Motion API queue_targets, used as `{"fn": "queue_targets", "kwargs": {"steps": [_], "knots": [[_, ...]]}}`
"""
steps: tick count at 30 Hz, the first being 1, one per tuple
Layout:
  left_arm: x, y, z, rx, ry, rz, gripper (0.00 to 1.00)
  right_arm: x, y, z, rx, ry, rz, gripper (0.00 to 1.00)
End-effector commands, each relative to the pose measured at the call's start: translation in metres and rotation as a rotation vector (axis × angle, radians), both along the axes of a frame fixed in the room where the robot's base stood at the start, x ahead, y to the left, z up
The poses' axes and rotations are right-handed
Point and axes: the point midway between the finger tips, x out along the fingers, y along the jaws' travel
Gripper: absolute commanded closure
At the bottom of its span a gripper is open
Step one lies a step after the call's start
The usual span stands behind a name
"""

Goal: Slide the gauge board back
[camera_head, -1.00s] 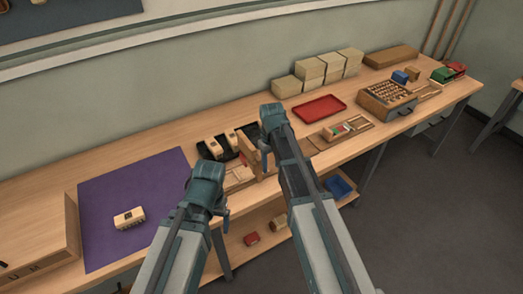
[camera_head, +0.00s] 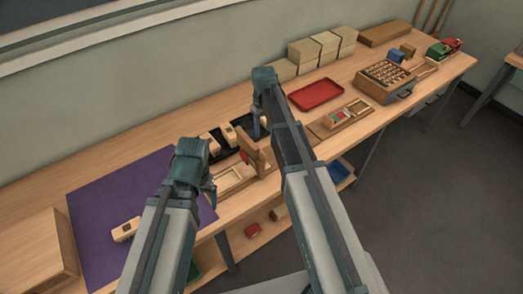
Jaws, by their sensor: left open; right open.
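An upright wooden board (camera_head: 257,158), which looks like the gauge board, stands in a light wooden fixture (camera_head: 232,178) near the bench's front edge. My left gripper (camera_head: 212,191) is open to the left of the fixture, and its fingers are partly hidden by its own wrist. My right gripper (camera_head: 258,128) is open just behind and above the upright board, with its fingers pointing down. A gap between the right fingers and the board cannot be judged. My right forearm hides the bench just right of the board.
A black tray with pale blocks (camera_head: 210,143) lies behind the fixture. A purple mat (camera_head: 100,200) with one block is at left. A red tray (camera_head: 316,93), stacked pale blocks (camera_head: 315,48) and a drawer box (camera_head: 384,80) are at right. The bench back left is clear.

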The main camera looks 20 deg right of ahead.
Motion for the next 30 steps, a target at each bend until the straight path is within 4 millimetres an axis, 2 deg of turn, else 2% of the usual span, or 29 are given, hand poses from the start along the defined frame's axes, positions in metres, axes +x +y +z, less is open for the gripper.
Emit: {"fn": "queue_targets", "kwargs": {"steps": [8,30], "knots": [[0.0,0.0,-0.022,0.0,0.0,0.001,0.13,0.0,0.0,-0.022,0.0,0.0,0.0,0.5],[0.0,0.0,-0.123,0.0,0.0,0.001,0.13,0.0,0.0,-0.123,0.0,0.0,0.0,0.5]]}}
